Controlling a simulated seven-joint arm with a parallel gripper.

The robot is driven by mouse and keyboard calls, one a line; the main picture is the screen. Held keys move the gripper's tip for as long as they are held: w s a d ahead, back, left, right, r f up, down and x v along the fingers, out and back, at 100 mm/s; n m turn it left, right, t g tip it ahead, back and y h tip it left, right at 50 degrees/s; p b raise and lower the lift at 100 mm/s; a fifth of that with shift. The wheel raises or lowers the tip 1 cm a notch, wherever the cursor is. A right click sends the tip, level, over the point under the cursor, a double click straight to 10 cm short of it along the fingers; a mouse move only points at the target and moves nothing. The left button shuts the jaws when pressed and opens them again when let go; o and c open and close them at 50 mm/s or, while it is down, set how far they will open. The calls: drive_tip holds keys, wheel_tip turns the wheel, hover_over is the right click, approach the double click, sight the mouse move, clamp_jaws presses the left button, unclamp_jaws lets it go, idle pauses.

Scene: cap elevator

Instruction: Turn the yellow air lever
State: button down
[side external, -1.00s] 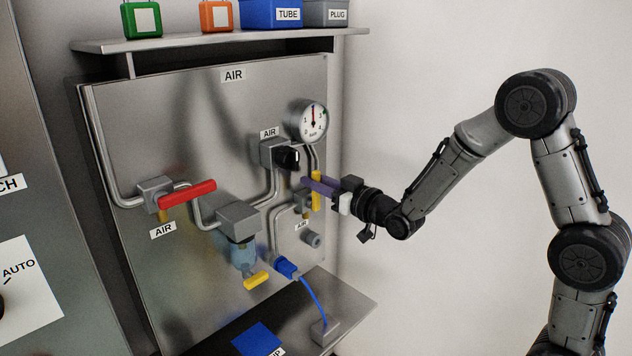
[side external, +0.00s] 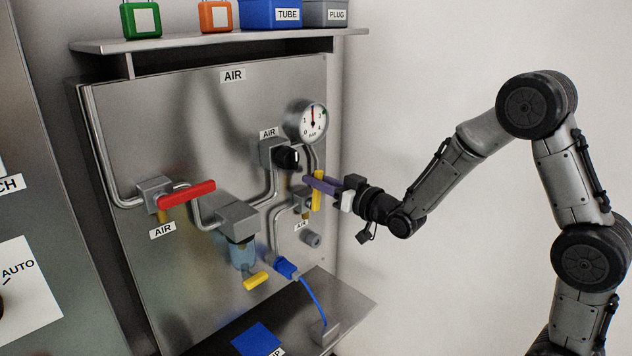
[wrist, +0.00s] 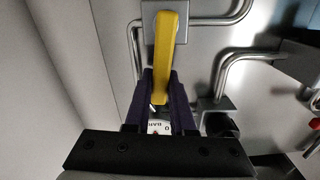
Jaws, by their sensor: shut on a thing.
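The yellow air lever (side external: 317,201) stands roughly upright on its small grey valve at the right of the steel panel, below the gauge. In the wrist view the lever (wrist: 166,40) runs from the valve block down between my purple fingers. My gripper (side external: 310,183) reaches in from the right, its fingers crossing the upper part of the lever. In the wrist view my gripper (wrist: 160,80) is shut on the lever's free end, one finger on each side. The exact contact surfaces are hidden.
The pressure gauge (side external: 306,121) and black regulator knob (side external: 288,158) sit close above the lever. A red lever (side external: 187,193), a filter bowl (side external: 242,254) and a yellow handle (side external: 256,281) are to the left. A blue connector (side external: 286,267) is below. The right side is open.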

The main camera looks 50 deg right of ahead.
drive_tip(key=d+m, duration=0.1)
drive_tip(key=m, duration=0.1)
drive_tip(key=d+m, duration=0.1)
drive_tip(key=m, duration=0.1)
drive_tip(key=shift+d+f, duration=0.15)
drive_tip(key=shift+f, duration=0.2)
drive_tip(key=d+f+m, duration=0.3)
drive_tip(key=f+m, duration=0.2)
drive_tip(key=m, duration=0.7)
drive_tip(key=shift+f+m, duration=0.15)
drive_tip(key=shift+m, duration=0.15)
drive_tip(key=shift+f, duration=0.1)
drive_tip(key=c, duration=0.8)
unclamp_jaws()
drive_tip(key=shift+o, duration=0.2)
